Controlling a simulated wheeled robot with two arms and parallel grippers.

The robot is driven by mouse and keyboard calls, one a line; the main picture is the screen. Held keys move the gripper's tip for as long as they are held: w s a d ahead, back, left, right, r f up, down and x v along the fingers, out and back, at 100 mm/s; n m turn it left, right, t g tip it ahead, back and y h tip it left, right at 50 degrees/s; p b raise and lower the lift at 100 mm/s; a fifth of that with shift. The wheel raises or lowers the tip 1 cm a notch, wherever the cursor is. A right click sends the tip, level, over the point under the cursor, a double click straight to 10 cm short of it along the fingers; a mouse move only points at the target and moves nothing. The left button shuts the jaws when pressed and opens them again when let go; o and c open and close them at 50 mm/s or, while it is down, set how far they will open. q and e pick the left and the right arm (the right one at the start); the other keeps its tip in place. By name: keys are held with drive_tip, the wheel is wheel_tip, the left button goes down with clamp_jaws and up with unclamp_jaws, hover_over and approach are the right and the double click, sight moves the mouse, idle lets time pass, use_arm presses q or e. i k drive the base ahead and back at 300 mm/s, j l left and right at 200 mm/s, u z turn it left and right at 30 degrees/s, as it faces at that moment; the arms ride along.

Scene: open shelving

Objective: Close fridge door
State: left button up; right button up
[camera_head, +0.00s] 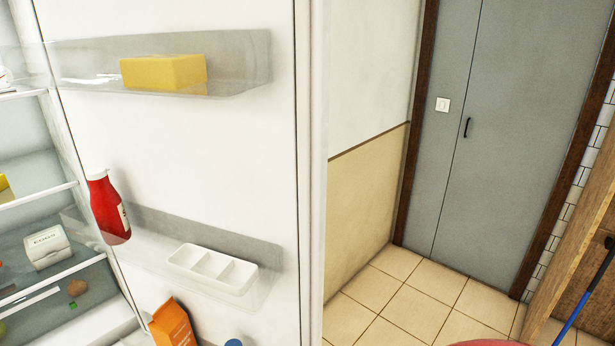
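The white fridge door (230,130) stands open and fills the left half of the head view, its inner side towards me. Its clear upper bin (240,62) holds a yellow block (164,73). The lower bin (262,255) holds a red bottle (108,208) and a white divided tray (212,268). An orange carton (172,325) shows at the bottom edge. The fridge interior (30,135) with its shelves is at the far left. Neither of my grippers is in view.
A grey double door (500,120) with a brown frame is at the back right. The tiled floor (400,300) in front of it is mostly clear. A wooden panel (580,240) and a blue pole (588,295) are at the right edge. A pinkish rounded surface (487,342) shows at the bottom.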

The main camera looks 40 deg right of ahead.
sight(233, 163)
drive_tip(key=l+u, duration=0.15)
drive_tip(key=l, duration=0.45)
drive_tip(key=k+l+u, duration=0.15)
drive_tip(key=l, duration=0.45)
drive_tip(key=l+u, duration=0.15)
drive_tip(key=l, duration=0.45)
drive_tip(key=i+l+u, duration=0.2)
drive_tip(key=l, duration=0.15)
drive_tip(key=i+l+u, duration=0.2)
drive_tip(key=l, duration=0.15)
drive_tip(key=l+u, duration=0.15)
drive_tip(key=l, duration=0.2)
drive_tip(key=l+u, duration=0.2)
drive_tip(key=l, duration=0.2)
drive_tip(key=i, duration=0.05)
